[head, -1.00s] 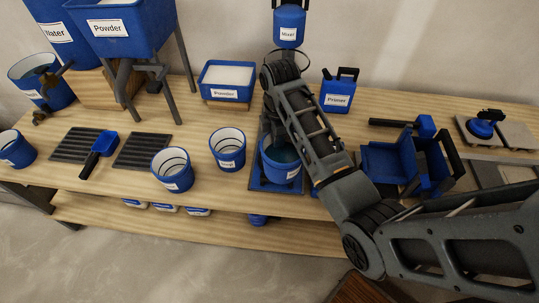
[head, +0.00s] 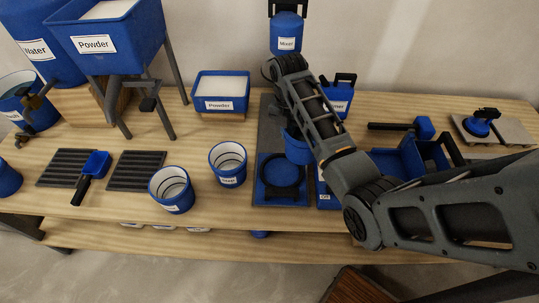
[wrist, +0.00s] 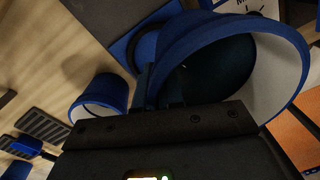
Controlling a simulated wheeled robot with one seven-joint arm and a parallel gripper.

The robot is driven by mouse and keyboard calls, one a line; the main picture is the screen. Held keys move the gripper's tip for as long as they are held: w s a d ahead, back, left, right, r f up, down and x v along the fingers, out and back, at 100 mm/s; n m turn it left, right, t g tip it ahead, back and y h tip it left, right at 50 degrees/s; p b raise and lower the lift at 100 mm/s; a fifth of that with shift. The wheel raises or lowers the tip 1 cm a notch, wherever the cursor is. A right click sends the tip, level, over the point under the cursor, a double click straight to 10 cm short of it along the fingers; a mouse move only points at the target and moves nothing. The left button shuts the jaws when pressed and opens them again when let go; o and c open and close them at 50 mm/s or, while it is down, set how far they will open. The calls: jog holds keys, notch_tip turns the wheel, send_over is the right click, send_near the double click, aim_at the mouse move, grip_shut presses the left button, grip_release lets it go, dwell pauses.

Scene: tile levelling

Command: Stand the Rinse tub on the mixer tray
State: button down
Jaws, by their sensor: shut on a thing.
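The mixer tray (head: 265,196) is a blue square plate with a dark ring, below the mixer head (head: 286,32); no tub stands in its ring. My gripper (wrist: 158,100) is shut on the wall of a blue tub (head: 297,149) with a pale inside and dark contents. In the head view this tub is behind and right of the ring, partly covered by my arm, apparently raised. Its label is not visible. Two other tubs with white insides stand left of the tray, a middle tub (head: 228,165) and a left tub (head: 171,190). I cannot read which is Rinse.
A Primer can (head: 337,97) stands behind my arm, and blue boxes (head: 402,158) are right of the tray. A Powder box (head: 220,92) is at the back. Dark slatted mats (head: 137,171) and a scoop (head: 94,168) lie left. The table front edge is close to the tray.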

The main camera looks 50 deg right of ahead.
jog(key=shift+w+a+f, duration=0.5)
jog(key=shift+a+f, duration=0.4)
jog(key=shift+f, duration=0.4)
jog(key=shift+w+a+f, duration=0.55)
jog(key=shift+a+f, duration=0.35)
jog(key=shift+f, duration=0.35)
jog(key=shift+w+a+f, duration=0.5)
jog(key=shift+a+f, duration=0.4)
jog(key=shift+f, duration=0.4)
jog(key=c, duration=1.3)
grip_release()
jog(key=shift+f, duration=0.15)
jog(key=shift+o, duration=0.2)
notch_tip(320, 180, up, 12)
jog(key=shift+w+p, duration=0.25)
jog(key=shift+p, duration=0.05)
jog(key=shift+a, duration=0.1)
